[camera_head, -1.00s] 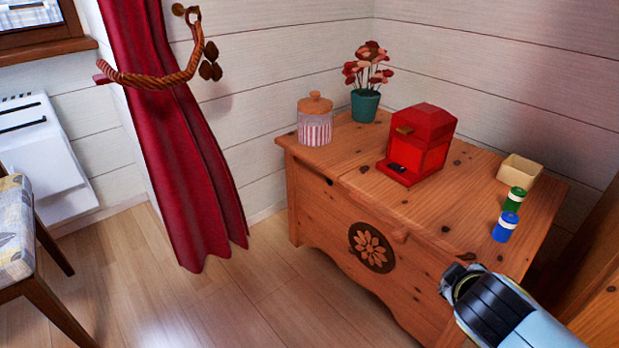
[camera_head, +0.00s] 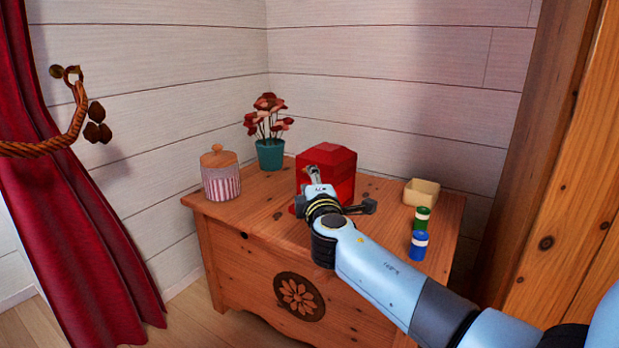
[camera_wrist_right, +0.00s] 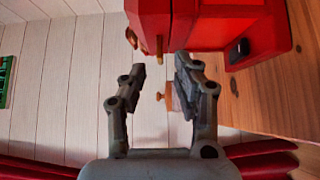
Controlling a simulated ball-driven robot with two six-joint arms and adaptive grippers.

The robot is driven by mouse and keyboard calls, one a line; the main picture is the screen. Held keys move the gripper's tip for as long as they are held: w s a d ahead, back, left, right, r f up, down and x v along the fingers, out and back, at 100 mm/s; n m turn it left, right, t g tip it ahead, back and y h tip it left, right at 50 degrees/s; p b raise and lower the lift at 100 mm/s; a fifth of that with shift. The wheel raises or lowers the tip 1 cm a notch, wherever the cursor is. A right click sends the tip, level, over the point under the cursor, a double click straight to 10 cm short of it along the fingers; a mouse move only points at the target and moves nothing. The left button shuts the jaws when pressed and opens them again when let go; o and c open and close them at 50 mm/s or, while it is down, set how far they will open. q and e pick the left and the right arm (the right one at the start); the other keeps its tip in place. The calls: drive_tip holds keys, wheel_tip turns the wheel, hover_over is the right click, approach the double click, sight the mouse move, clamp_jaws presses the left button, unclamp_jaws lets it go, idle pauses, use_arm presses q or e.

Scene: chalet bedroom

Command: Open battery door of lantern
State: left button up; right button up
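The red lantern (camera_head: 343,165) stands upright on the wooden chest, partly hidden behind my right gripper (camera_head: 342,189). In the right wrist view the red lantern body (camera_wrist_right: 262,28) fills the upper right. A brass knob (camera_wrist_right: 158,46) sticks out of its red front part. My right gripper (camera_wrist_right: 161,68) is open there, its two fingers apart and empty. The knob lies just beyond the fingertips, roughly in line with the gap; no contact is visible. The outline of the battery door cannot be told. My left gripper is not in view.
Walls close off the back; a wooden post (camera_head: 527,150) stands at right.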

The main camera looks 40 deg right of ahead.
drive_tip(key=x, duration=0.4)
clamp_jaws()
idle(0.4)
